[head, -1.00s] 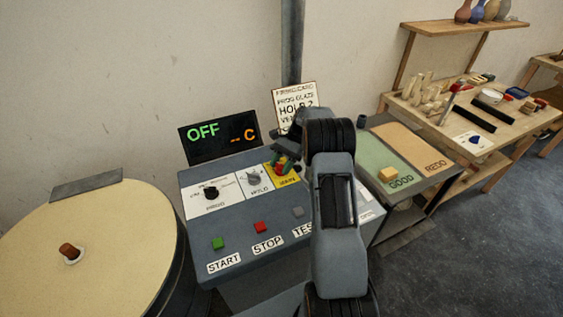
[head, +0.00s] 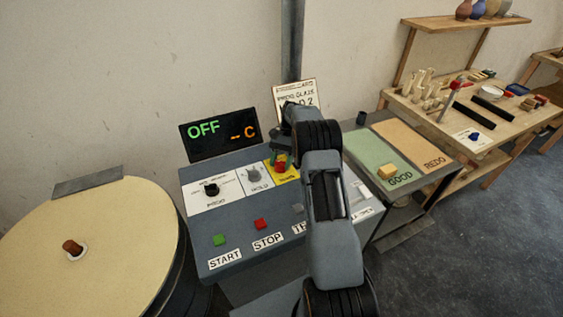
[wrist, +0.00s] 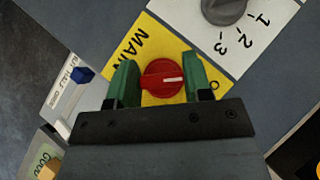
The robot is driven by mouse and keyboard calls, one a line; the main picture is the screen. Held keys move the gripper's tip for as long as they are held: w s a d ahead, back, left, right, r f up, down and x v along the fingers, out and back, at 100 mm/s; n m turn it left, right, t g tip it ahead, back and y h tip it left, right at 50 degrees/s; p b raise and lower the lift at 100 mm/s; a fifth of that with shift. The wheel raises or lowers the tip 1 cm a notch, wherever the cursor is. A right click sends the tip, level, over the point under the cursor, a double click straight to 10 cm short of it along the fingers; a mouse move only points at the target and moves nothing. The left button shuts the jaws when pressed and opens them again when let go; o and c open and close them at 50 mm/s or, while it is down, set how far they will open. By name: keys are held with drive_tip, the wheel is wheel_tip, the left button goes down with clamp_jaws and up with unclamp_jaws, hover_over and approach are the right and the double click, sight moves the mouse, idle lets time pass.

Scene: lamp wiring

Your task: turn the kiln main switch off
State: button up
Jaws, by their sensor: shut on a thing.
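The main switch is a red round knob (wrist: 162,82) with a white pointer line, on a yellow plate (wrist: 149,40) lettered "MAIN", partly hidden. In the wrist view my gripper (wrist: 161,80) has one green finger on each side of the knob and is shut on it. The white line points to the right, toward one finger. In the head view my gripper (head: 279,160) is at the red knob on the right of the sloping panel. The kiln display (head: 219,135) reads "OFF" and "-- C".
The grey HOLD knob (head: 253,173) and black PROG knob (head: 211,190) sit to the left. The green START (head: 219,240) and red STOP (head: 260,224) buttons are below. A card (head: 294,95) stands behind. The GOOD and REDO trays lie to the right.

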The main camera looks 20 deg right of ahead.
drive_tip(key=shift+w, duration=0.1)
drive_tip(key=o, duration=0.9)
drive_tip(key=shift+w+d+r, duration=0.15)
drive_tip(key=shift+w, duration=0.05)
drive_tip(key=v, duration=0.2)
drive_tip(key=p+v, duration=0.1)
drive_tip(key=v, duration=0.2)
drive_tip(key=shift+r+p, duration=0.3)
drive_tip(key=shift+r, duration=0.15)
drive_tip(key=p, duration=0.3)
drive_tip(key=shift+w+d+r, duration=0.25)
drive_tip(key=shift+d+r, duration=0.05)
drive_tip(key=shift+w+d+p, duration=0.1)
drive_tip(key=shift+p, duration=0.45)
